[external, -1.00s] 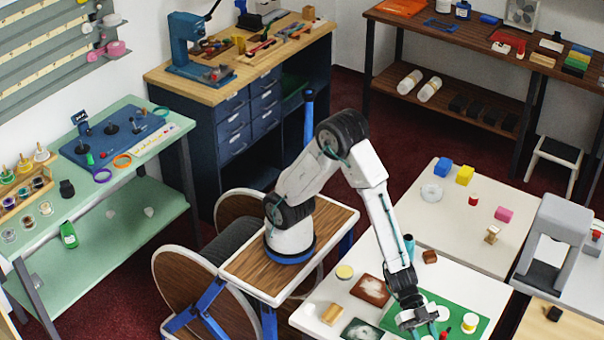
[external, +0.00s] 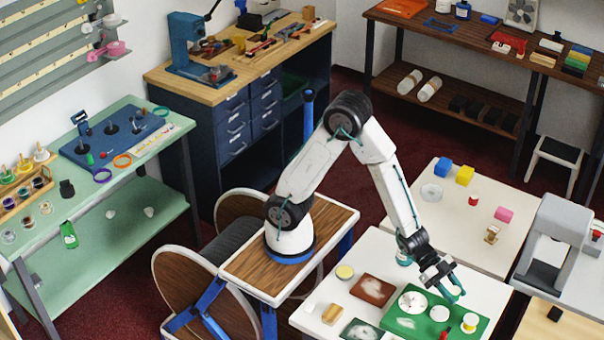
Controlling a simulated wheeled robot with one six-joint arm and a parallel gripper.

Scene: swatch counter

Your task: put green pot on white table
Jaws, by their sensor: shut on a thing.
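My gripper (external: 453,291) is raised above the back edge of the front white table (external: 489,292), near the green mat. It is shut on a small green thing, seemingly the green pot (external: 458,284). The fingers hide much of it, so its shape is unclear. The front table bears the green mat (external: 398,320). A second pale, whitish table (external: 455,215) stands behind it. I cannot tell from the picture which of the two is the task's white table.
A brown picture (external: 372,290) lies left.

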